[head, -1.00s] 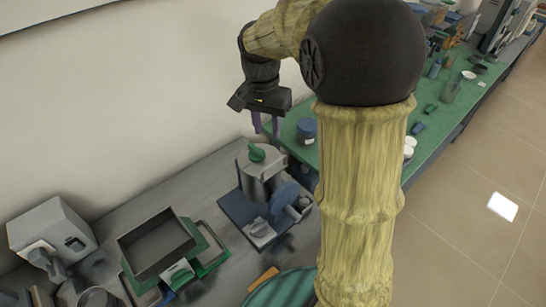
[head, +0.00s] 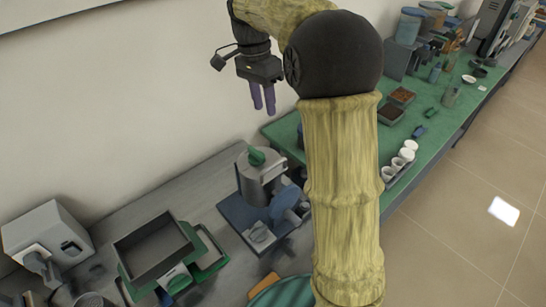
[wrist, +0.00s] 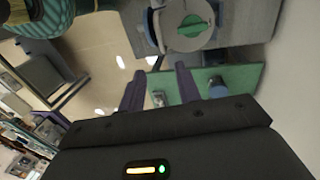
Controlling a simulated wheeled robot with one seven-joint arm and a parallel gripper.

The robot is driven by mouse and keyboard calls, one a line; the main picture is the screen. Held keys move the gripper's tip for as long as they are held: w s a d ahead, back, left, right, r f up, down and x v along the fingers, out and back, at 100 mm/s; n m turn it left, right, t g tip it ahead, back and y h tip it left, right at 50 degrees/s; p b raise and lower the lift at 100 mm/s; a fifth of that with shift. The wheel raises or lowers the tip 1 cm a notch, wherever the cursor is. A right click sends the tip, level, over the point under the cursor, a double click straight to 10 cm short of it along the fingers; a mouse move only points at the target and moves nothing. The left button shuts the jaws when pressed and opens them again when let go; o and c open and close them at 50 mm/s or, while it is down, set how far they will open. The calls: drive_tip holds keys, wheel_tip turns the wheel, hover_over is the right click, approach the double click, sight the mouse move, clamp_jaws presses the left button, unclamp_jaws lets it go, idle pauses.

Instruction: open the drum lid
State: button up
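The drum (head: 260,178) is a grey metal cylinder on a blue base, standing on the grey bench. Its lid (head: 252,164) lies on top and carries a green handle (head: 257,157). In the wrist view the round lid (wrist: 178,41) and its green handle (wrist: 194,27) show near the top. My gripper (head: 263,110) has two purple fingers pointing down, held in the air above and apart from the drum. The wrist view shows the fingers (wrist: 159,90) spread, with nothing between them.
A dark open box with a green rim (head: 155,252) stands left of the drum. A grey machine (head: 48,238) is at the far left. A green bench (head: 425,150) with white cups, trays and bottles runs to the right. A wall is behind.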

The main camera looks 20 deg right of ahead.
sight(275, 164)
drive_tip(key=s+f, duration=0.1)
drive_tip(key=f, duration=0.4)
drive_tip(key=s+d+f, duration=0.1)
drive_tip(key=f, duration=0.4)
drive_tip(key=s+f+p, duration=0.1)
drive_tip(key=f, duration=0.4)
drive_tip(key=shift+s+d+f, duration=0.1)
drive_tip(key=shift+d+f, duration=0.1)
drive_tip(key=shift+f, duration=0.5)
clamp_jaws()
